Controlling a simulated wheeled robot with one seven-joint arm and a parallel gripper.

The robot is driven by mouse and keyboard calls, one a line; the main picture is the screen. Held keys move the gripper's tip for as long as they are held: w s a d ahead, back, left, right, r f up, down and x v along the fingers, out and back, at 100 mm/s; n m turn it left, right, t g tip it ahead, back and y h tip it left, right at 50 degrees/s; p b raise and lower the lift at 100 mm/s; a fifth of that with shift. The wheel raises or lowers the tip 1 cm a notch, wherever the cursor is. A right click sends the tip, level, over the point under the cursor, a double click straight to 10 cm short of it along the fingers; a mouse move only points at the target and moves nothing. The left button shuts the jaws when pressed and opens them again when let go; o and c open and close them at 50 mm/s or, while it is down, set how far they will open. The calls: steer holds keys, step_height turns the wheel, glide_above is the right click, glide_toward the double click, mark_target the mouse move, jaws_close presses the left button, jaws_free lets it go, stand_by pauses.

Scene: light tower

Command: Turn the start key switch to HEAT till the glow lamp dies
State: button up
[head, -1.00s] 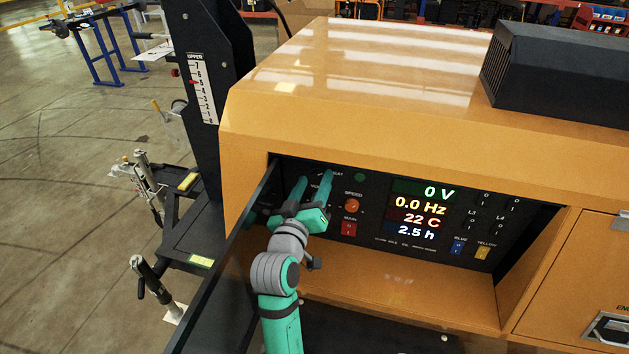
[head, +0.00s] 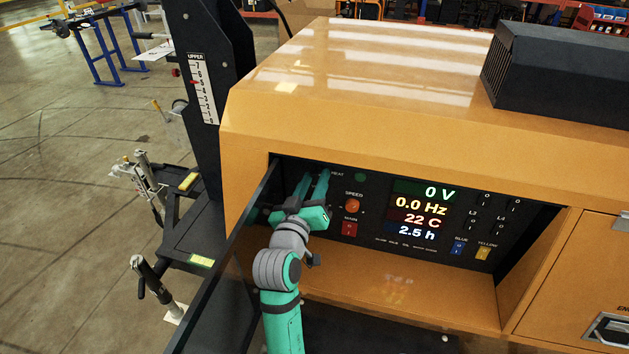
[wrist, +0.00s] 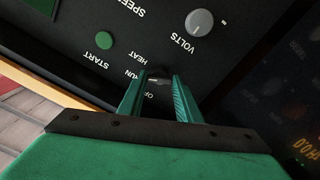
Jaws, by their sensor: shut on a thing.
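My gripper (head: 314,175) reaches into the recessed control panel at its upper left, and its fingers cover the start key switch in the head view. In the wrist view, the key switch (wrist: 157,74) sits between my fingertips (wrist: 159,79), which are shut on it. HEAT, RUN and a partly hidden OFF label stand beside the switch. The exact key position is hard to tell. A green START button (wrist: 104,40) is close by, also visible in the head view (head: 360,177). I cannot make out a glow lamp in either view.
The display (head: 420,212) reads 0 V, 0.0 Hz, 22 C and 2.5 h. A grey VOLTS knob (wrist: 200,22) is nearby. The open dark door (head: 232,270) stands close on the left.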

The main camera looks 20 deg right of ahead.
steer(key=shift+m, duration=2.5)
steer(key=o, duration=1)
steer(key=shift+o, duration=0.2)
steer(key=v, duration=1.1)
steer(key=shift+w+f, duration=0.1)
